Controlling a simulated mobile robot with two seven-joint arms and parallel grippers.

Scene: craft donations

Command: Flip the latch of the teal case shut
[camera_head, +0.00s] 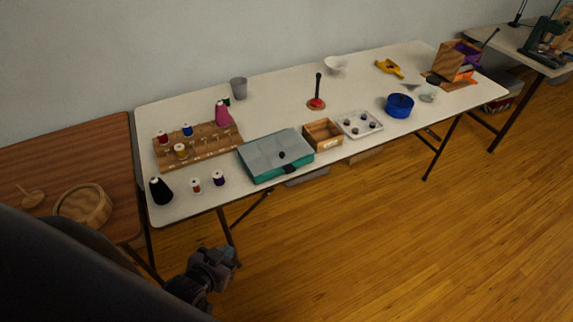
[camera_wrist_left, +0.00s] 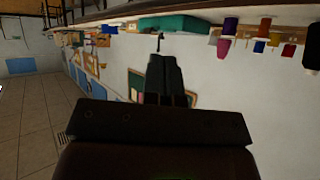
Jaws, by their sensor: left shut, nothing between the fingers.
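The teal case (camera_head: 262,172) lies near the front edge of the white table, its grey lid (camera_head: 272,150) down. A small dark round piece (camera_head: 281,154) shows on the lid. A dark latch piece (camera_head: 289,169) is at the front side; its exact position is too small to tell. The case also shows in the left wrist view (camera_wrist_left: 178,24), upside down, with a thin dark piece beside it. My left gripper (camera_head: 234,256) is shut and empty, in front of and below the table edge, apart from the case. It also shows in the left wrist view (camera_wrist_left: 165,62). My right gripper is out of view.
A wooden box (camera_head: 322,136) stands close to the case's right. A spool rack (camera_head: 215,147) is behind left; loose spools (camera_head: 218,179) and a black cone (camera_head: 160,191) stand left. A brown table (camera_head: 75,160) adjoins at left. Floor in front is clear.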

